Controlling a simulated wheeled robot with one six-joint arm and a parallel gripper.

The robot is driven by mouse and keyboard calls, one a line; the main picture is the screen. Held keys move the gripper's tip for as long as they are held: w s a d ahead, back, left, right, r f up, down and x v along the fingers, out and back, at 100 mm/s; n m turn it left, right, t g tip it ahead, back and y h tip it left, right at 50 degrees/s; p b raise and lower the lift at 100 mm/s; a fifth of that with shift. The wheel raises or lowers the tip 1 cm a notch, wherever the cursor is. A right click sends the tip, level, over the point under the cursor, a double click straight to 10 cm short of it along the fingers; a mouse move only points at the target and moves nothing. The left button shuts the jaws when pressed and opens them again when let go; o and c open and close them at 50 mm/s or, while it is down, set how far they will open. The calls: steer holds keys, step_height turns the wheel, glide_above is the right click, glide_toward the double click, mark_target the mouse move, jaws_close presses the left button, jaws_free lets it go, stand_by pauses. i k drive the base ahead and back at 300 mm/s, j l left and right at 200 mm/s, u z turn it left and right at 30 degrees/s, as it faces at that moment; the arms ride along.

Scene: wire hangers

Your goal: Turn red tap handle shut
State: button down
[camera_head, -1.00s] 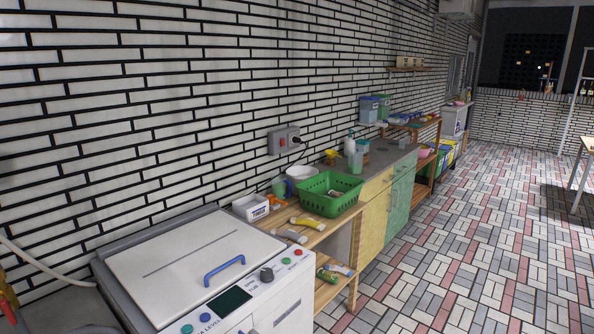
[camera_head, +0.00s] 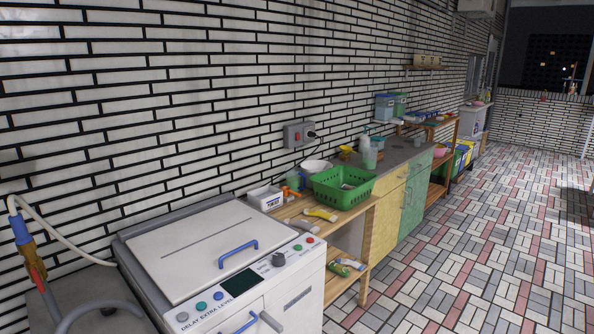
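A tap shows at the left edge of the picture, with a yellow-brown body (camera_head: 29,252) and a blue fitting (camera_head: 20,231) on top. A pale hose (camera_head: 62,236) runs from its upper end across the wall to behind the white machine. The red handle (camera_head: 37,273) sits low on the tap, small and slanted, close to a grey curved pipe. I cannot tell from its angle how far the tap is open. My gripper is not in view.
A white top-lid machine (camera_head: 200,245) with a blue handle stands right of the tap against the brick wall. Beyond it are a wooden shelf with a green basket (camera_head: 343,187) and a cabinet (camera_head: 385,222). The tiled floor (camera_head: 480,240) at right is open.

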mark_target(36, 273)
steer(key=k+j, duration=0.1)
steer(key=j, duration=0.3)
steer(key=i+j+z, duration=0.1)
steer(key=j, duration=0.4)
steer(key=u, duration=1.75)
